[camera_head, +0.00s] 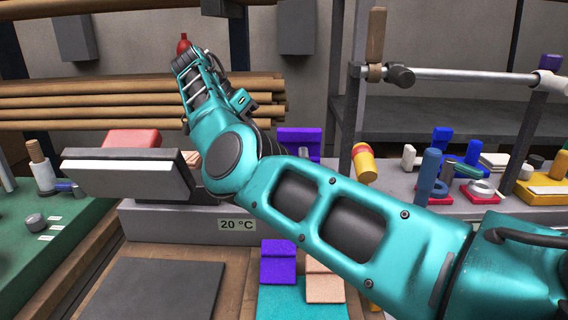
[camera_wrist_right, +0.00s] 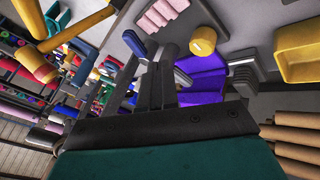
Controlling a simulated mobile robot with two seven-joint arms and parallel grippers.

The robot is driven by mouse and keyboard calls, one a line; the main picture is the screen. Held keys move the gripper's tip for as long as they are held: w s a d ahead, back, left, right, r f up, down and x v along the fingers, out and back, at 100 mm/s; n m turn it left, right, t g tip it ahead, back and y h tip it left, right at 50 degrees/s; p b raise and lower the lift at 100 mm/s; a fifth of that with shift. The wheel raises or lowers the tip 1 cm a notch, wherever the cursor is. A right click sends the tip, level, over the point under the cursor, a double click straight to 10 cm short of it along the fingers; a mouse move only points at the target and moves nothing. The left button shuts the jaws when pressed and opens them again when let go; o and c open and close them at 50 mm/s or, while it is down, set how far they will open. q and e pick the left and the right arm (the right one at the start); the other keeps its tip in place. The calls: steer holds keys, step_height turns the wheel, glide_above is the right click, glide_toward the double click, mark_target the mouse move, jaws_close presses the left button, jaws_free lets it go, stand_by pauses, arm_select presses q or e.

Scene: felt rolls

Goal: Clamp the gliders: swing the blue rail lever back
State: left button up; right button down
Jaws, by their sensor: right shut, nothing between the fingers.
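My right arm crosses the head view from the lower right to the upper left, its teal links covering the middle of the bench. Its fingers do not show clearly there. In the right wrist view my right gripper (camera_wrist_right: 168,62) is shut, with nothing between its fingers. Several blue upright pieces (camera_head: 430,175) stand at the right, and a small blue handle (camera_head: 65,187) lies beside a wooden-handled post at the left. I cannot tell which is the rail lever; the gliders are not identifiable. My left gripper is not in view.
A metal rail (camera_head: 460,75) runs across the upper right. Felt rolls (camera_head: 70,101) lie on a rack behind the arm. A grey slanted block (camera_head: 125,175) stands at the left. A dark mat (camera_head: 155,288) lies clear at the front. A yellow cylinder (camera_head: 364,166) is beside the arm.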

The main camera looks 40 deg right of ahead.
steer(key=b+x, duration=0.1)
steer(key=x, duration=0.9)
steer(key=shift+d+f, duration=0.15)
steer(key=shift+f, duration=0.05)
steer(key=shift+s+d+r, duration=0.1)
steer(key=shift+s+r, duration=0.15)
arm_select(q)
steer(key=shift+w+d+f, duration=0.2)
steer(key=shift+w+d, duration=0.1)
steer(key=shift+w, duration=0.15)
arm_select(e)
steer(key=shift+s+d, duration=0.25)
steer(key=shift+s, duration=0.5)
steer(key=shift+s+d, duration=0.25)
steer(key=shift+s, duration=0.45)
